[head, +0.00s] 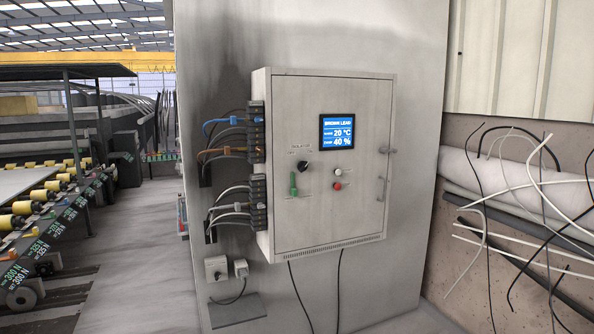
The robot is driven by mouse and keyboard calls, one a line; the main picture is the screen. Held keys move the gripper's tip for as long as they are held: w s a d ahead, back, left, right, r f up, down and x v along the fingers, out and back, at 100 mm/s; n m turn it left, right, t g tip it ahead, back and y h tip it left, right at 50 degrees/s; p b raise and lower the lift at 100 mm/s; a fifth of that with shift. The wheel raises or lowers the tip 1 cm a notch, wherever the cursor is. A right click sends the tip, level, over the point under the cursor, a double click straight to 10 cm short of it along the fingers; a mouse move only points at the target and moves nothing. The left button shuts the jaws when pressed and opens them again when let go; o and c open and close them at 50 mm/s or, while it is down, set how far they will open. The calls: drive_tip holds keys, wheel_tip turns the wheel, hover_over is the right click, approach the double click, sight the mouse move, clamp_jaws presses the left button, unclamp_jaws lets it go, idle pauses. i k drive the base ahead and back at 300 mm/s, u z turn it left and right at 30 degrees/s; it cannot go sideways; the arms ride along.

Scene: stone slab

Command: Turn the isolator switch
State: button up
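The isolator switch is a small black rotary knob (302,164) on the front door of a grey-white control cabinet (330,220). A small label above it seems to read "ISOLATOR". The exact angle of the knob is too small to tell. Just below it, a green upright handle or lever (293,184) sits on the door. My gripper is not in the head view.
A blue-lit display (338,132) is on the door, with small white and red buttons (337,186) below it. Door handles (384,189) are at its right edge. Cables and connectors (255,135) project from its left side. Loose cables (540,190) hang at right.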

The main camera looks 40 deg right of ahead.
sight(303, 166)
drive_tip(key=z, duration=0.1)
drive_tip(key=i, duration=0.95)
drive_tip(key=u, duration=0.05)
